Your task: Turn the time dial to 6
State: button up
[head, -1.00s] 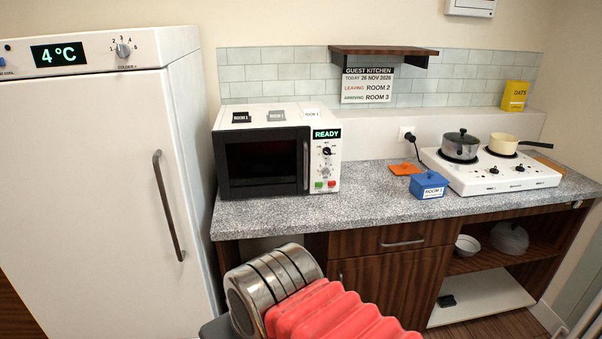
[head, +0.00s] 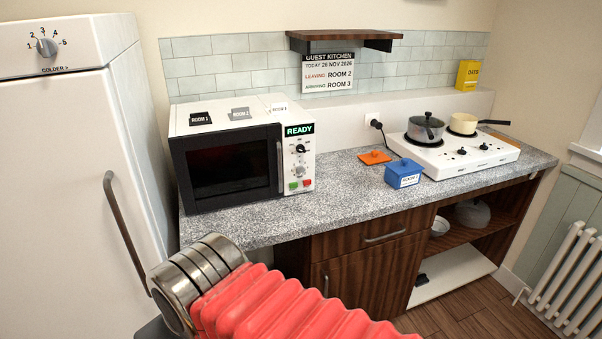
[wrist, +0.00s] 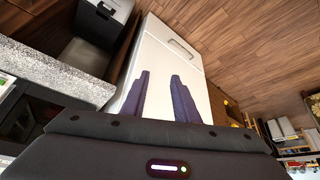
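The microwave (head: 226,160) stands at the left end of the counter, door shut, its display (head: 299,130) reading READY. On its right panel are a black upper dial (head: 300,149) and a paler lower dial (head: 298,171), with green and red buttons below. The markings are too small to read, so I cannot tell which is the time dial or its setting. My gripper (wrist: 160,80) shows in the wrist view, its two dark fingers apart with nothing between them. It is away from the dials and hidden in the head view.
The white fridge (head: 75,170) with a handle stands left of the counter (head: 340,190). A blue box (head: 403,173), an orange lid (head: 374,157) and a hob (head: 460,150) with two pans stand right of the microwave. A shelf (head: 345,38) hangs above.

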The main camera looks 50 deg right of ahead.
jog(key=shift+w+d, duration=0.15)
jog(key=shift+w, duration=0.2)
jog(key=w+d+n+t+h, duration=0.25)
jog(key=w+d, duration=0.35)
jog(key=d, duration=0.4)
jog(key=w+d+n+t+h, duration=0.1)
jog(key=w+d+n+h, duration=0.15)
jog(key=w+d, duration=0.45)
jog(key=w+d+n+t+h, duration=0.1)
jog(key=w+d+n, duration=0.3)
jog(key=d, duration=0.8)
jog(key=s+d+f+n+t+h, duration=0.1)
jog(key=s+d+f+n, duration=0.1)
jog(key=d+n, duration=0.2)
jog(key=s+d+f+n+t+h, duration=0.1)
jog(key=s+d+f+n+t, duration=0.1)
jog(key=d, duration=0.9)
jog(key=s+d+f+n+t+h, duration=0.1)
jog(key=s+d+n, duration=0.3)
jog(key=d, duration=0.4)
jog(key=shift+f+n+t, duration=0.5)
jog(key=shift+n+t, duration=0.15)
jog(key=shift+n, duration=0.25)
